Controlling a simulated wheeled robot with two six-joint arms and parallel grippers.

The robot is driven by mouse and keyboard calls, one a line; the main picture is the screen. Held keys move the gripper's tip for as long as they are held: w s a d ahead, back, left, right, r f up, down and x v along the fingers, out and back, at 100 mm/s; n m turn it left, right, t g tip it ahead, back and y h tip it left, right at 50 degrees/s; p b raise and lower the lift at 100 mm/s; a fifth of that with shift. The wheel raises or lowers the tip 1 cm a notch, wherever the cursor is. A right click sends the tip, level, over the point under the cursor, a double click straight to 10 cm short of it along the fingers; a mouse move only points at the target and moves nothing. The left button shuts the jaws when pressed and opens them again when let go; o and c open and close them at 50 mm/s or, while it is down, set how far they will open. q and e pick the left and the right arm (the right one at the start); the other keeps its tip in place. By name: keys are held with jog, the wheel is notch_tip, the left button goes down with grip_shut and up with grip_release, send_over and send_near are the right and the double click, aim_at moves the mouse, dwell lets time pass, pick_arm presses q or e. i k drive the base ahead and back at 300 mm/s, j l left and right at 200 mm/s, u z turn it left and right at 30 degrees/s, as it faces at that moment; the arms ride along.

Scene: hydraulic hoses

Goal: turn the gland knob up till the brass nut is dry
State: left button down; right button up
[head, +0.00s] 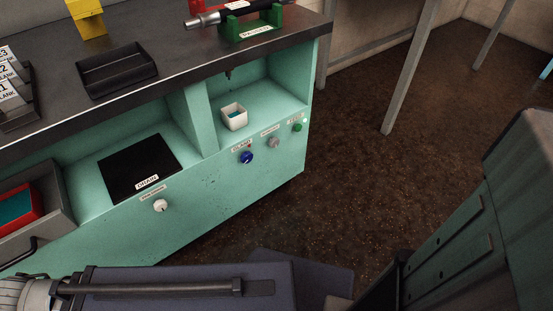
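A blue knob (247,157) sits on the front of the teal bench, under a small label that seems to read GLAND. A small dark fitting (228,73) hangs from the top of the right-hand recess. Below it stands a white cup (234,117) with teal liquid in it. I cannot make out a brass nut or whether anything is wet. Parts of my arms show along the bottom and at the right, apart from the knob. Neither gripper's fingertips are in view.
A grey knob (273,142), a green knob (297,126) and a white knob (160,205) are also on the bench front. A black drain plate (140,167) lies in the left recess. A green cradle (252,24) holds a hose on top.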

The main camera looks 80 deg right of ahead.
aim_at(247, 157)
jog(key=z, duration=2.35)
